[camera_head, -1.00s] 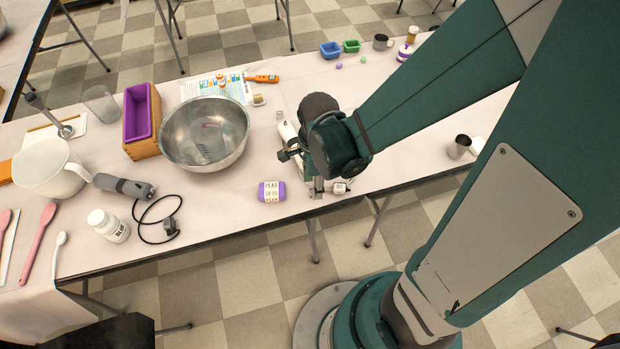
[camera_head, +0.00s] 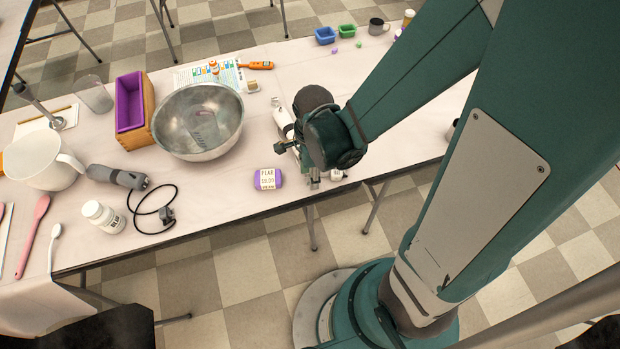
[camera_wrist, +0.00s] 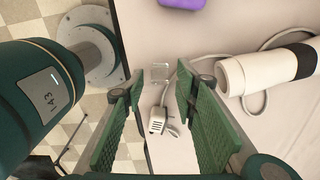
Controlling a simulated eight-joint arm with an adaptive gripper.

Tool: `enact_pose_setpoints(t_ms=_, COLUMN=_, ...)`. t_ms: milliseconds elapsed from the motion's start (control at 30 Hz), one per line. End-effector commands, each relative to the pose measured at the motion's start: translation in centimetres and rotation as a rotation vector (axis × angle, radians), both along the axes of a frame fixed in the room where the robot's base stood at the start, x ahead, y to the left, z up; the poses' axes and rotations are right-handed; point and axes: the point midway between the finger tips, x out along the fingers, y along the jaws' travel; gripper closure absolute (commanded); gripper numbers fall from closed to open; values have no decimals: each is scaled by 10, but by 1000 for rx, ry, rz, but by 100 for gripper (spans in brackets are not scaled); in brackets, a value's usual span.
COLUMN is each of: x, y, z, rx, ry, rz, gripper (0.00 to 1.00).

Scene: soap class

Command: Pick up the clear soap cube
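A small clear cube (camera_wrist: 160,70) lies on the pale table between my fingertips in the wrist view. My gripper (camera_wrist: 159,79) is open, with a green-padded finger on each side of the cube and a visible gap at both sides. I cannot tell the exact height of the fingertips above the table. In the head view my gripper (camera_head: 299,165) is low over the table's near edge, right of the purple soap bar. It and the arm hide the cube there.
A white plug (camera_wrist: 156,122) lies close by between the fingers. A white cylindrical tool (camera_wrist: 265,75) with a cord lies to the right. The purple soap (camera_head: 268,179), metal bowl (camera_head: 200,120) and orange tool (camera_head: 256,66) are nearby. A small clear piece (camera_head: 275,101) lies farther back.

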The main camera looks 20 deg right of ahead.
Motion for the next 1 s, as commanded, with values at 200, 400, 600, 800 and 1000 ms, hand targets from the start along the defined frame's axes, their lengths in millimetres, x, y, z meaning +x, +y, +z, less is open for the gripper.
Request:
enact_pose_setpoints(t_ms=200, x=0, y=0, z=0, rx=0, ry=0, rz=0, gripper=91)
enact_pose_setpoints(t_ms=400, x=0, y=0, z=0, rx=0, ry=0, rz=0, gripper=91)
enact_pose_setpoints(t_ms=600, x=0, y=0, z=2, rx=0, ry=0, rz=0, gripper=91)
enact_pose_setpoints(t_ms=800, x=0, y=0, z=11, rx=0, ry=0, rz=0, gripper=91)
enact_pose_setpoints(t_ms=1000, x=0, y=0, z=30, rx=0, ry=0, rz=0, gripper=91)
